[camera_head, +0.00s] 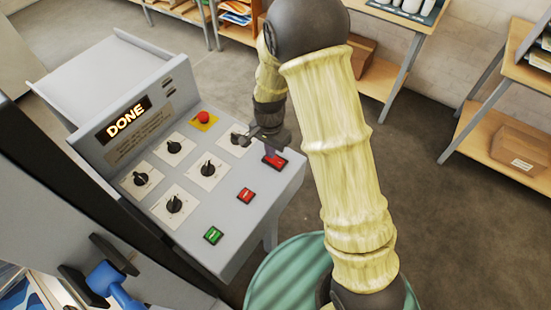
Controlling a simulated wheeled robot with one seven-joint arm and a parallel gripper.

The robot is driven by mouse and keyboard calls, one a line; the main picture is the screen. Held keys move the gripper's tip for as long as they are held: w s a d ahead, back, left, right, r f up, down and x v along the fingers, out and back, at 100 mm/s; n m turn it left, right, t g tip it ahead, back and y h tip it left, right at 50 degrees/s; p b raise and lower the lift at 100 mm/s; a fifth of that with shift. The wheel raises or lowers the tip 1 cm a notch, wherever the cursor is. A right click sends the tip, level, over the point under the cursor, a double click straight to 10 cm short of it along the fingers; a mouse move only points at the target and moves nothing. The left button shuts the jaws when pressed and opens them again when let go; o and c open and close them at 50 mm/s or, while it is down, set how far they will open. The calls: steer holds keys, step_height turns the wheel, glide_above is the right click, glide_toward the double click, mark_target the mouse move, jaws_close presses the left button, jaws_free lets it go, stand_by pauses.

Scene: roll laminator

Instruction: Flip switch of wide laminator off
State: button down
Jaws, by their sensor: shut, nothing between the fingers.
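The laminator's grey control panel (225,228) fills the left and middle of the head view, with a lit display (125,120) reading "DONE". A red rocker switch (275,160) in a dark frame sits near the panel's upper right edge. My gripper (264,142) is shut and empty, right above this switch. I cannot tell whether it touches the switch. The gripper partly covers a knob plate (236,140) beside it. Which way the switch is tipped is too small to tell.
The panel also bears several black knobs (174,204), a red round button (203,117) on yellow, a red button (246,195) and a green button (213,235). A blue handle (104,280) is at the lower left.

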steer(key=shift+f, duration=0.3)
steer(key=shift+r, duration=0.1)
steer(key=shift+r+p, duration=2.75)
steer(key=shift+r, duration=0.75)
steer(key=shift+d, duration=0.1)
steer(key=s+d+r+n+t+b, duration=0.1)
steer(key=s+d+r+n+b, duration=0.1)
steer(key=s+d, duration=0.4)
steer(key=s+d+r+n+t+b, duration=0.1)
steer(key=s+d+r+n+b, duration=0.2)
steer(key=s+d+r+n, duration=0.1)
steer(key=s+d+n, duration=0.1)
steer(key=s+d, duration=0.1)
steer(key=d, duration=0.1)
steer(key=shift+s+d+r+n+t+b, duration=0.2)
steer(key=shift+r+n+t+b, duration=0.1)
